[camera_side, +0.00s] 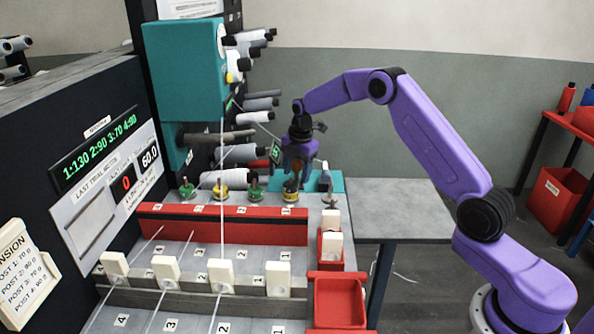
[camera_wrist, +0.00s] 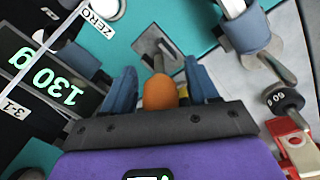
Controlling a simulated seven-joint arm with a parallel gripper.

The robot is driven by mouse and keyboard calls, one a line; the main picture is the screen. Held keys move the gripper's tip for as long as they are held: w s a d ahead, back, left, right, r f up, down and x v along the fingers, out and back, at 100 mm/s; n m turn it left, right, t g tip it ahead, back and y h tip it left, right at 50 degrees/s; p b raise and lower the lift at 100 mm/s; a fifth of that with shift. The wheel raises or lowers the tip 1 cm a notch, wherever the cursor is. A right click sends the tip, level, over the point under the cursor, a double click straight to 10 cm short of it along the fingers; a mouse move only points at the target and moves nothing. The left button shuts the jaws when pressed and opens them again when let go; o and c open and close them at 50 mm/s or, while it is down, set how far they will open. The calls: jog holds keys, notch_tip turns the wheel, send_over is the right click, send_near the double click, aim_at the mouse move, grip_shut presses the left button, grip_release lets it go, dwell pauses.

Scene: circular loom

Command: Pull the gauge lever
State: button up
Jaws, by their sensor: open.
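The gauge lever shows in the wrist view as an orange knob (camera_wrist: 161,92) on a short metal stem, which rises from a grey slotted plate (camera_wrist: 157,48) on a teal surface. My gripper (camera_wrist: 160,70) is open, with one blue-grey finger on each side of the knob and visible gaps between. In the side view my gripper (camera_side: 299,166) points down over the gauge area, and its fingers largely hide the lever. The gauge display (camera_wrist: 45,80) reads 130 g at the left of the wrist view.
A dark 60 g weight (camera_wrist: 284,99) is farther right. In the side view, several weights line up behind a red rail (camera_side: 225,228), and a red tray (camera_side: 339,302) is at the front.

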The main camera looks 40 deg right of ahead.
grip_shut()
jog(key=shift+s+a+f+t+h, duration=0.1)
jog(key=shift+s+a+t+h, duration=0.1)
jog(key=shift+t+h, duration=0.3)
jog(key=shift+s+a+f+t+h, duration=0.1)
jog(key=shift+s+t+h, duration=0.05)
jog(key=shift+t+h, duration=0.3)
grip_release()
